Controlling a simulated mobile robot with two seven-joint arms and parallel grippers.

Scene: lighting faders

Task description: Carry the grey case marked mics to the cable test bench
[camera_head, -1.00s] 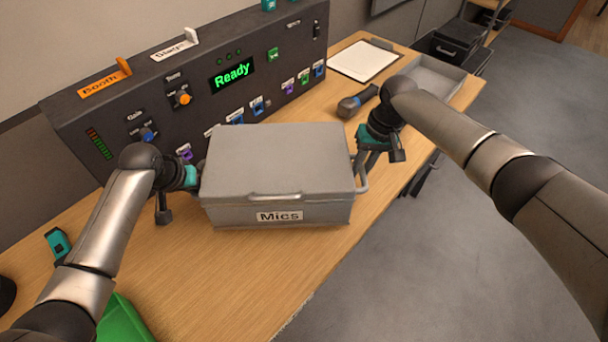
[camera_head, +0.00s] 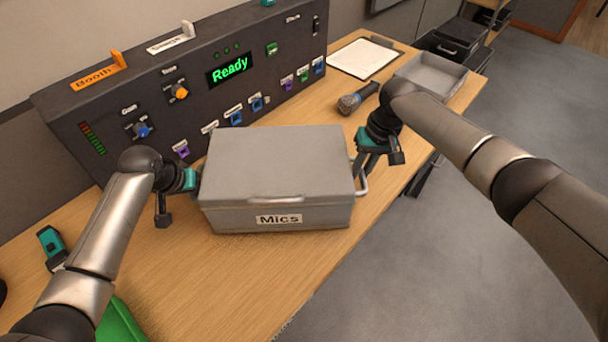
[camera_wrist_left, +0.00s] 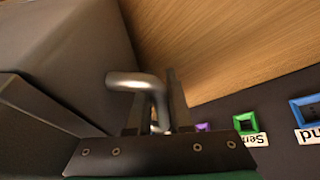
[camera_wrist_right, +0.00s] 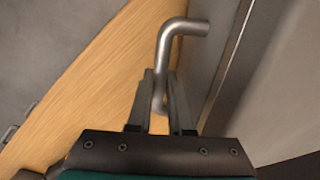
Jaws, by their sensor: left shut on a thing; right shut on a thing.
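The grey case (camera_head: 278,165) marked Mics is closed, level and in front of me over the wooden desk, label (camera_head: 279,219) facing me. Whether its base touches the desk I cannot tell. My left gripper (camera_head: 194,180) is at its left side; the left wrist view shows the fingers (camera_wrist_left: 155,112) shut around a metal side handle (camera_wrist_left: 137,82). My right gripper (camera_head: 360,162) is at its right side; the right wrist view shows the fingers (camera_wrist_right: 160,105) shut around the other handle (camera_wrist_right: 180,27). I cannot identify the cable test bench.
A dark control panel (camera_head: 200,90) with a green Ready display stands close behind the case. A microphone (camera_head: 357,99), clipboard (camera_head: 362,58) and grey tray (camera_head: 432,73) lie on the desk's right part. A green object (camera_head: 120,322) is at lower left. Floor (camera_head: 450,250) at right is clear.

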